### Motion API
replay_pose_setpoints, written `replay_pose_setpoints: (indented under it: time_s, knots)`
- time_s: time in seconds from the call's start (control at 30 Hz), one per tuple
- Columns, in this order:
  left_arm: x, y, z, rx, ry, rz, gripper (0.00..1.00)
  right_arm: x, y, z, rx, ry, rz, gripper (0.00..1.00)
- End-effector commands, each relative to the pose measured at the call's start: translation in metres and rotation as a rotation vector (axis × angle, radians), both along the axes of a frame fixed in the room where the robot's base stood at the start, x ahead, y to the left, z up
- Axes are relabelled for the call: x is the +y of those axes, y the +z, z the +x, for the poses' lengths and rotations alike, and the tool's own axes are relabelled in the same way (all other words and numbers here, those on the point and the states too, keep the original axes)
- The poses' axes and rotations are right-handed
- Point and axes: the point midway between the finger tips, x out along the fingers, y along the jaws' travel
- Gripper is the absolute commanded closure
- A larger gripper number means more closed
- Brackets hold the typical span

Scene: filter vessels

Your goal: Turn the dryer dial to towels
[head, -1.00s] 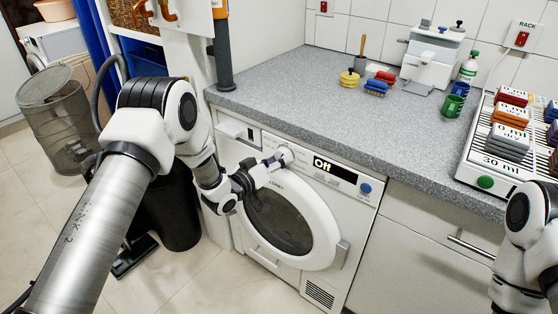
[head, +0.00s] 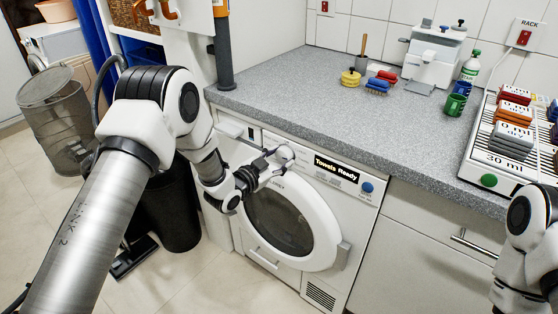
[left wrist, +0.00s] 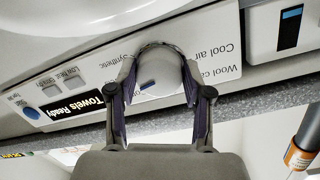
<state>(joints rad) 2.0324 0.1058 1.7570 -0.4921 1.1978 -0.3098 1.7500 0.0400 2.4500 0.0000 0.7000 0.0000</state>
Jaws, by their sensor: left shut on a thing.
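The white dryer (head: 318,205) stands under the grey worktop, with its round door shut. Its dial (left wrist: 158,78) is a pale knob with a blue mark, clearest in the left wrist view. My left gripper (head: 280,157) is at the dial, and in the left wrist view (left wrist: 160,75) its two fingers stand on either side of the knob, shut on it. The display (head: 336,167) reads "Towels Ready" and shows upside down in the left wrist view (left wrist: 82,104). My right gripper is out of view; only part of that arm shows at the right edge.
A blue button (head: 367,188) sits right of the display. A black bin (head: 172,215) stands left of the dryer.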

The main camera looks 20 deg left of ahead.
Motion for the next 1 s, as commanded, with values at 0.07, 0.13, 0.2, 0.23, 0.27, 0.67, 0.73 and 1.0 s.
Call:
replay_pose_setpoints:
  time_s: [0.07,0.13,0.2,0.23,0.27,0.67,0.73,1.0]
  knots:
    - [0.0001,-0.0014,-0.0001,-0.014,0.0,0.045,0.85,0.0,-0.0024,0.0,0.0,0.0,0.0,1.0]
    - [0.0002,-0.0011,-0.0001,-0.028,0.001,0.082,0.85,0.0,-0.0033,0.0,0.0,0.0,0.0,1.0]
    - [0.0002,-0.0008,0.0,-0.04,0.001,0.113,0.85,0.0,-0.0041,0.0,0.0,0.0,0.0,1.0]
    - [0.0002,-0.0006,0.0,-0.044,0.0,0.124,0.85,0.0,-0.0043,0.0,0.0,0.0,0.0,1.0]
    - [0.0002,-0.0005,0.0,-0.048,0.0,0.135,0.85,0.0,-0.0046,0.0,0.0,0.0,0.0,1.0]
    - [0.0004,0.0003,0.0001,-0.066,0.0,0.185,0.85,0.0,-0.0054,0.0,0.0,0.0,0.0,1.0]
    - [0.0004,0.0004,0.0001,-0.066,0.0,0.185,0.85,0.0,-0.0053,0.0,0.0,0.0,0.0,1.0]
    - [0.0004,0.0004,0.0001,-0.066,0.0,0.184,0.25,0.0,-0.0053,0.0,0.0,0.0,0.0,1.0]
